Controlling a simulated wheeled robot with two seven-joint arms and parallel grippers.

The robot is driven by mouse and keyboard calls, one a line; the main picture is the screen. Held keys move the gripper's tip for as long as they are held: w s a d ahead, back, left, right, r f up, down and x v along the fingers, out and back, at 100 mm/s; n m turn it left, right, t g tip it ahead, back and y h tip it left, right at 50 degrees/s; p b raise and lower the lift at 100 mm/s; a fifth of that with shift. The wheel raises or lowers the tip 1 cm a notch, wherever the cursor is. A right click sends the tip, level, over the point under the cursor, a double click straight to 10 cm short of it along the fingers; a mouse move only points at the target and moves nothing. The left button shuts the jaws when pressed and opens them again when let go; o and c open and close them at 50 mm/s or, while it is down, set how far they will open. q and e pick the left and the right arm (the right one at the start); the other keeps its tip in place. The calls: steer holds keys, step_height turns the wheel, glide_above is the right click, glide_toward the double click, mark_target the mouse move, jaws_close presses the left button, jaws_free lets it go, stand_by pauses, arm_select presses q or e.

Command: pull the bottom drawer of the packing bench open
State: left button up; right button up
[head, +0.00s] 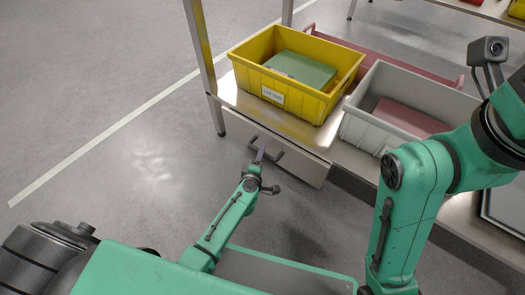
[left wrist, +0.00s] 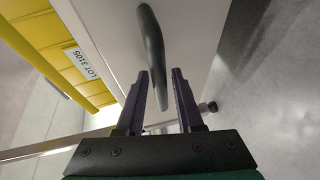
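The packing bench (head: 228,92) stands ahead, with a pale drawer front (head: 306,168) under its top; the drawer looks shut. The drawer has a dark bar handle (head: 278,156), which also shows in the left wrist view (left wrist: 151,45). My left gripper (head: 260,150) is at the handle, partly covering it in the head view. In the left wrist view its two fingers (left wrist: 163,75) are apart, with the lower end of the handle between them. I cannot tell whether they touch it. My right arm shows at the right, but its gripper is not in view.
On the bench stand a yellow crate (head: 243,72) holding a green box (head: 302,69) and a grey crate (head: 362,128) holding a reddish box (head: 408,118). A red tray (head: 345,43) lies behind. The floor (head: 120,60) left of the bench is clear.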

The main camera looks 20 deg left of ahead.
arm_select(q)
jaws_close()
stand_by(1.2)
